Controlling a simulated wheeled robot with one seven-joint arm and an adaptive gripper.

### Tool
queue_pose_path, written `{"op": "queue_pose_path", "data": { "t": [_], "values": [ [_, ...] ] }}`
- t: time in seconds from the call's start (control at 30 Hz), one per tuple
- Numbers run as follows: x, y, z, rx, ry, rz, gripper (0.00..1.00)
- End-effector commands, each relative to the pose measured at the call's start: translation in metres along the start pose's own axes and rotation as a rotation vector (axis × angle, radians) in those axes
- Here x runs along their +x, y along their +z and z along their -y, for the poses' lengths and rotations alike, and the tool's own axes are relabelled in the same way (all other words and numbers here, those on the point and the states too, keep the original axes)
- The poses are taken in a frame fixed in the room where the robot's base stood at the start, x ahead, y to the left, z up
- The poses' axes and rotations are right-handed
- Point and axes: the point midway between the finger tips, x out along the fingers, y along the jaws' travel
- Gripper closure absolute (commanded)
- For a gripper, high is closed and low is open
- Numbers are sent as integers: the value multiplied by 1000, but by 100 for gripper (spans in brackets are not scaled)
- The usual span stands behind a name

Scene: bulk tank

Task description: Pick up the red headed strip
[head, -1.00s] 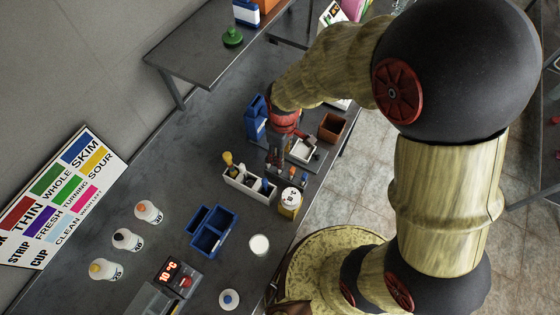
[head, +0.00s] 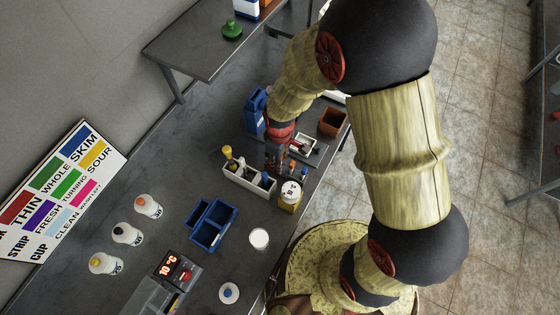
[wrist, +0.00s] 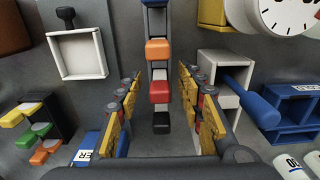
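The red headed strip (wrist: 159,92) stands in a row of strips in the wrist view. An orange headed strip (wrist: 158,50) and a blue headed one (wrist: 155,3) are above it in the picture, and a black headed one (wrist: 162,124) is below it. My gripper (wrist: 158,82) is open, with one finger on each side of this row and a gap to the red head on both sides. Nothing is held. In the head view my gripper (head: 274,158) points down at the bench beside the row; the red head cannot be made out there.
A white holder (wrist: 205,66) with a blue handled tool stands close right of my gripper. A jar with a dial (head: 289,196), blue bins (head: 213,226) and a blue jug (head: 255,112) are nearby. A white square tray (wrist: 84,55) and a stepped coloured piece (wrist: 36,128) lie left.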

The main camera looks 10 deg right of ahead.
Motion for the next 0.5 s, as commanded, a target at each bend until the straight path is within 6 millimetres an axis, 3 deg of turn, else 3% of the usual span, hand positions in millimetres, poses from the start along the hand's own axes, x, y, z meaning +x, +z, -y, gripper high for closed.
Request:
{"op": "queue_pose_path", "data": {
  "t": [0.07,0.5],
  "values": [
    [0,0,0,0,0,0,62],
    [0,0,0,0,0,0,87]
  ]
}}
